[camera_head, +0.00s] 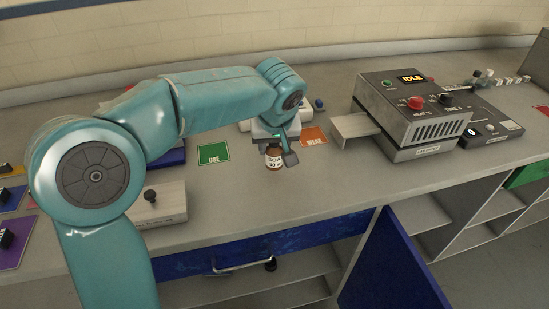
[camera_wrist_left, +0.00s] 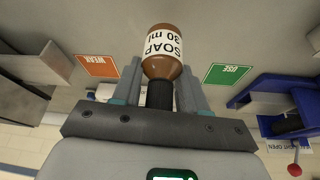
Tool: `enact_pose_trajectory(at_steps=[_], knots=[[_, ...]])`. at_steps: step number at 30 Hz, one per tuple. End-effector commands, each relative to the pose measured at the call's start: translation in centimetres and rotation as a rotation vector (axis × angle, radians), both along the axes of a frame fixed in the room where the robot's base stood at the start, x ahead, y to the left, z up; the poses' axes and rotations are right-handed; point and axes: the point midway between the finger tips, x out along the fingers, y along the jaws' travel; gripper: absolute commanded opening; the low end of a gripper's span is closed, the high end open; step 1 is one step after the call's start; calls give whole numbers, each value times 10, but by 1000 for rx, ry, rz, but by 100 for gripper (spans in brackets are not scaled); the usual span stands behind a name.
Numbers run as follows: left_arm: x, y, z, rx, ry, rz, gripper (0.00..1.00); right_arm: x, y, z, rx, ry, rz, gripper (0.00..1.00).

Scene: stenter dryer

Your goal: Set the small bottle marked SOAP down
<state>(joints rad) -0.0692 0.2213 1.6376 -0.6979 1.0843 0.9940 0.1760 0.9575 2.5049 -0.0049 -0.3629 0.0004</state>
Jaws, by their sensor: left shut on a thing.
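My right gripper is not in view.
A grey machine (camera_head: 412,110) with an IDLE display stands to the right, with a light tray (camera_head: 355,127) at its left side. A pale box with a black knob (camera_head: 158,205) is at the left. A blue door (camera_head: 391,262) hangs open below the worktop.

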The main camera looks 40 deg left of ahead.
Motion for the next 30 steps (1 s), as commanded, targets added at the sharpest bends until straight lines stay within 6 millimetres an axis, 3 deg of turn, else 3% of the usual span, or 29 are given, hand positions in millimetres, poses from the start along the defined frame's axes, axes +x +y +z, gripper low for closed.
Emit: enact_pose_trajectory(at_steps=[6,19,20,21,22,30], knots=[[2,0,-36,0,3,0,12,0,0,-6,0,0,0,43],[3,0,-44,0,1,0,12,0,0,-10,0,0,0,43],[3,0,-43,0,1,0,49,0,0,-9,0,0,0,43],[3,0,-42,-1,2,0,62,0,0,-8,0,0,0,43],[3,0,-42,-1,2,0,68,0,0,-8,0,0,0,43],[3,0,-42,0,2,-1,68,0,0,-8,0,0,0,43]])
